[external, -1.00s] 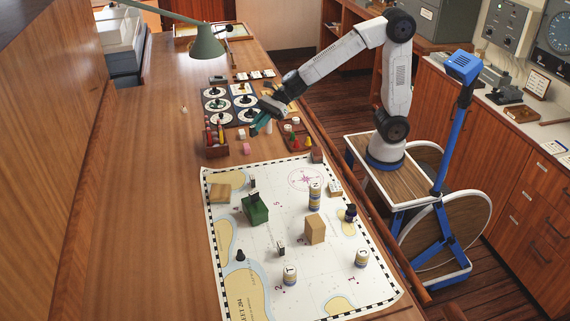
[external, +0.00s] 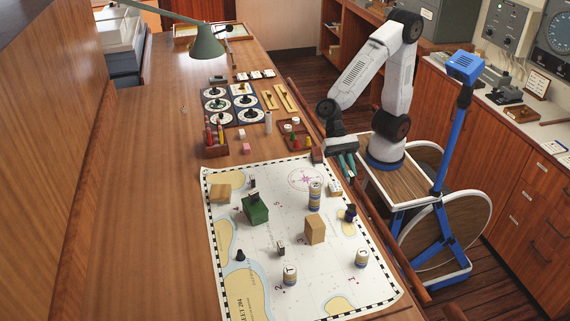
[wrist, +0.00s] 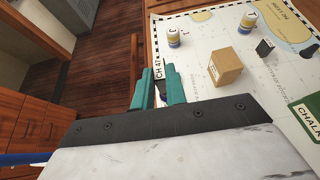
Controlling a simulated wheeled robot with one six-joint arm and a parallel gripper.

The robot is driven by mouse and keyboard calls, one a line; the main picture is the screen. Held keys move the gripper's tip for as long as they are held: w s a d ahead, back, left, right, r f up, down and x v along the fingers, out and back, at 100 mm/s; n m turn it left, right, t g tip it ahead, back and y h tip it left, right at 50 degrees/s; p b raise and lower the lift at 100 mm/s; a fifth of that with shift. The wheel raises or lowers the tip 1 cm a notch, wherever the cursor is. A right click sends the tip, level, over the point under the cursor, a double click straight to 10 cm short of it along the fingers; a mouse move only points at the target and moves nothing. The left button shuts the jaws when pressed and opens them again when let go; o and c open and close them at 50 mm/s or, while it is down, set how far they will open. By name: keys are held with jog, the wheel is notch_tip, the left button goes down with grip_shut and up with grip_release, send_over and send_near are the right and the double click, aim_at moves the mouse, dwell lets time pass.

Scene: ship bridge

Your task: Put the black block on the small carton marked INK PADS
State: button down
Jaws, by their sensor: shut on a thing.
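My gripper (external: 350,167) is beside the desk edge, near the upper right of the chart. I cannot read INK PADS on either. A small black block (external: 281,248) stands left of the brown carton.
A wooden rail (external: 390,255) runs along the desk edge. The desk left of the chart is clear.

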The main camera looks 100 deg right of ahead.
jog(key=w+a, duration=0.2)
jog(key=w, duration=0.2)
jog(key=w+a+f, duration=0.1)
jog(key=w+a, duration=0.1)
jog(key=w, duration=0.2)
jog(key=w+a, duration=0.2)
jog(key=w, duration=0.3)
jog(key=shift+a+f, duration=0.2)
jog(key=shift+a, duration=0.15)
jog(key=shift+w+a+f, duration=0.1)
jog(key=shift+w+f, duration=0.1)
jog(key=shift+f, duration=1.55)
jog(key=shift+f, duration=0.1)
jog(key=shift+f, duration=0.1)
jog(key=c, duration=1.4)
grip_release()
jog(key=shift+c, duration=0.2)
